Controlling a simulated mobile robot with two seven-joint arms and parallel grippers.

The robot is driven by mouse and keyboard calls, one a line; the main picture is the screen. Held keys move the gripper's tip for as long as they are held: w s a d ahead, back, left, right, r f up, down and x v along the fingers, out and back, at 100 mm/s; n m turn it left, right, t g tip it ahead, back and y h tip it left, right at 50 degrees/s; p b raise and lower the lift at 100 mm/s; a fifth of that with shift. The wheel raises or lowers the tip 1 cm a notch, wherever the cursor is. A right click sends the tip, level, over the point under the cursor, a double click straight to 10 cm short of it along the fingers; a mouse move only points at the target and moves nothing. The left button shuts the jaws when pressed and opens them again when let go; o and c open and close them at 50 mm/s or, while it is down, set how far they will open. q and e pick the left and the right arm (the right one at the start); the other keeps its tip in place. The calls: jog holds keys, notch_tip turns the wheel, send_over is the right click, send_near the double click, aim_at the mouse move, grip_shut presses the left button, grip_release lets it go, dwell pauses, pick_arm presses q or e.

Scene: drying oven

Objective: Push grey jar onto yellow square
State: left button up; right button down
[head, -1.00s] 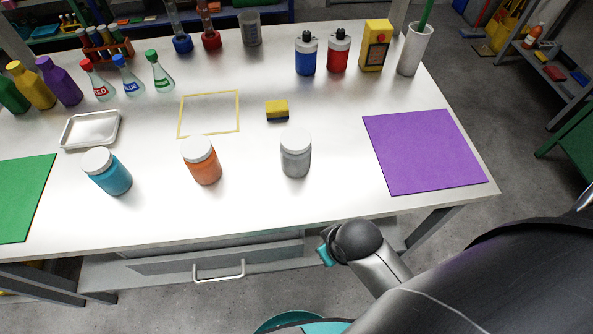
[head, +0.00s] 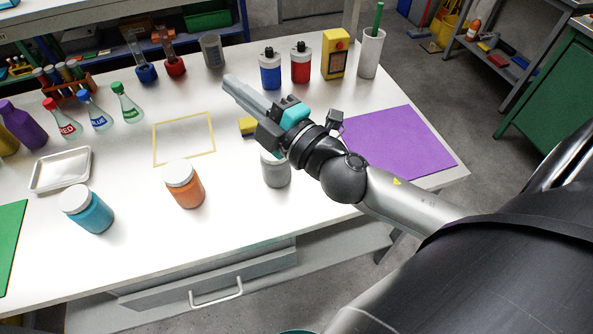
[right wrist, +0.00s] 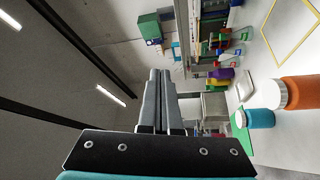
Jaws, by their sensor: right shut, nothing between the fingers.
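The grey jar (head: 276,172) stands upright on the white table in the head view. My right wrist hides the jar's upper part there. The yellow square (head: 185,139) is a taped outline on the table, up and left of the jar, and it is empty. My right gripper (head: 229,82) is shut and empty. It is raised over the table and points to the far left, beyond the square's right edge. Its closed fingers show in the right wrist view (right wrist: 156,76). The square's outline also shows in the right wrist view (right wrist: 291,32). My left gripper is not in view.
An orange jar (head: 185,184) and a blue jar (head: 87,208) stand left of the grey jar. A yellow sponge (head: 248,127) lies behind it, partly hidden by my arm. A purple mat (head: 400,145) lies to the right. Bottles and flasks line the back.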

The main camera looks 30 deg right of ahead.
jog(key=s+a+r+n+g+y, duration=0.15)
jog(key=a+n+g+y, duration=0.25)
jog(key=a+n+y, duration=0.45)
jog(key=n+g+h, duration=1.2)
jog(key=n, duration=0.4)
send_near(276, 163)
jog(key=s+d+f, duration=0.5)
jog(key=d, duration=0.1)
jog(key=b+x, duration=0.1)
jog(key=x, duration=0.8)
jog(key=shift+f+b, duration=0.1)
jog(key=shift+b, duration=0.2)
jog(key=w, duration=0.1)
jog(key=w+a, duration=0.1)
jog(key=shift+w+a+f, duration=0.2)
jog(key=shift+w, duration=0.15)
jog(key=shift+w+a, duration=0.35)
jog(key=shift+w, duration=0.15)
